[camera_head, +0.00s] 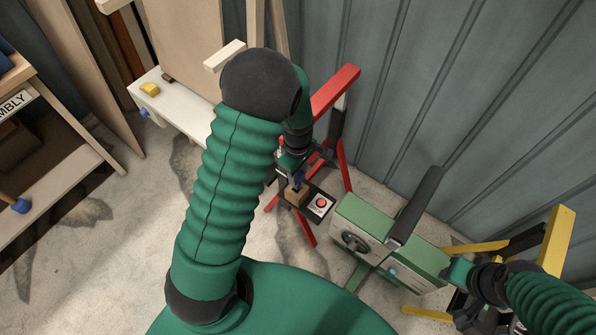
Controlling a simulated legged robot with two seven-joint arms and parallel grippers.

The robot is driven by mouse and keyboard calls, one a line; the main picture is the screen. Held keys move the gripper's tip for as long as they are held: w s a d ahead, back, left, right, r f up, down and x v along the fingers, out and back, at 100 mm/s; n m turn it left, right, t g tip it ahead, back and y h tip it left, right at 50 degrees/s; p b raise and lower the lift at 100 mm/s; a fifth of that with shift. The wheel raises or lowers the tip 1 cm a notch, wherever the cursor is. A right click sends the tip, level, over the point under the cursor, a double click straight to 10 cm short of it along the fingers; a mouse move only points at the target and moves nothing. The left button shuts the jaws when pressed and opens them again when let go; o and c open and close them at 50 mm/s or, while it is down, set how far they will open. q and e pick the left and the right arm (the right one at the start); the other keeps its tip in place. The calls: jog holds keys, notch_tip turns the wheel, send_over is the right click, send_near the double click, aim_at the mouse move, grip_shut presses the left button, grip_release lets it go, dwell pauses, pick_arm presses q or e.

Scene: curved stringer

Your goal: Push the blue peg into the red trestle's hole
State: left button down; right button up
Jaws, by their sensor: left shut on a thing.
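The red trestle (336,90) stands right of the middle, its top bar slanting up to the right and its red legs spread on the floor. My left arm reaches over from the front and covers part of it. My left gripper (293,176) is small and dark, pointing down beside the trestle's legs. The trestle's hole is hidden or too small to make out. My right arm comes in at the lower right; its gripper (456,270) is by the green machine, its fingers unclear.
A black box with a red button (321,203) stands right of my left gripper. A green machine (385,240) with a black lever is beyond it. A yellow trestle (556,240) is at right, a white beam (185,108) at upper left, shelves at far left. A corrugated wall closes the back.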

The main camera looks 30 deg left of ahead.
dwell(0.4)
pick_arm(q)
jog(key=shift+p, duration=0.3)
dwell(0.5)
jog(key=shift+f+b, duration=0.75)
jog(key=shift+f, duration=1.05)
jog(key=shift+r, duration=0.2)
jog(key=shift+r+p, duration=1.4)
jog(key=shift+p, duration=0.4)
